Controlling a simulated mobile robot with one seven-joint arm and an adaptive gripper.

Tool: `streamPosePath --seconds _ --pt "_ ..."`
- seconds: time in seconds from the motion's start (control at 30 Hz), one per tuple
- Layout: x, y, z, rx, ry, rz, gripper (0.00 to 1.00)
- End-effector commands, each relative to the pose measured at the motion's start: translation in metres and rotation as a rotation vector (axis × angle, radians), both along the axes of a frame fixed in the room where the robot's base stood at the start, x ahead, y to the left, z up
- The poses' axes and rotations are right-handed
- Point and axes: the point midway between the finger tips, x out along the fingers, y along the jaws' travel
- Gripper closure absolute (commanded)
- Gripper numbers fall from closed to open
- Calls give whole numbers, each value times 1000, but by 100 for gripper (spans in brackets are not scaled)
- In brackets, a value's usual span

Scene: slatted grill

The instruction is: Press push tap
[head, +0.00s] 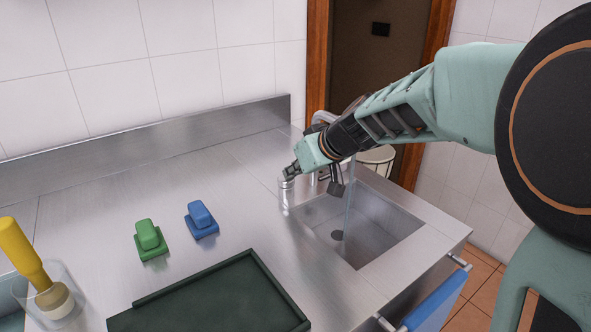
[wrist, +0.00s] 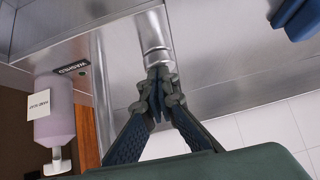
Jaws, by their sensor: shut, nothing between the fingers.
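The push tap (head: 286,192) is a short silver cylinder standing on the steel counter at the sink's left rear corner. My gripper (head: 290,171) is shut and empty, with its fingertips at the top of the tap. In the wrist view, the closed fingertips (wrist: 158,74) meet the end of the silver tap body (wrist: 152,32) and seem to touch it; how far it is pressed in cannot be told. A curved spout (head: 324,117) shows partly behind my arm. A pale vertical streak like running water (head: 349,205) falls into the sink (head: 375,232).
A green sponge-like block (head: 150,238) and a blue one (head: 201,219) lie on the counter left of the sink. A dark tray (head: 215,300) is in front. A yellow-handled brush (head: 25,255) stands far left. A soap bottle (wrist: 53,112) shows in the wrist view.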

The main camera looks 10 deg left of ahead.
Motion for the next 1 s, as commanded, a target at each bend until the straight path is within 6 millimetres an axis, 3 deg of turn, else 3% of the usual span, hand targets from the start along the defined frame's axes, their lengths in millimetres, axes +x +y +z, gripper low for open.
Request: streamPosePath --seconds 0.13,0.3,0.6,1.0 --pt "0 1 13 -2 4 2 100" --pt "4 4 50 0 -1 1 100" --pt "-29 -34 89 1 -5 -3 100" --pt "-46 -49 112 2 -6 0 100"
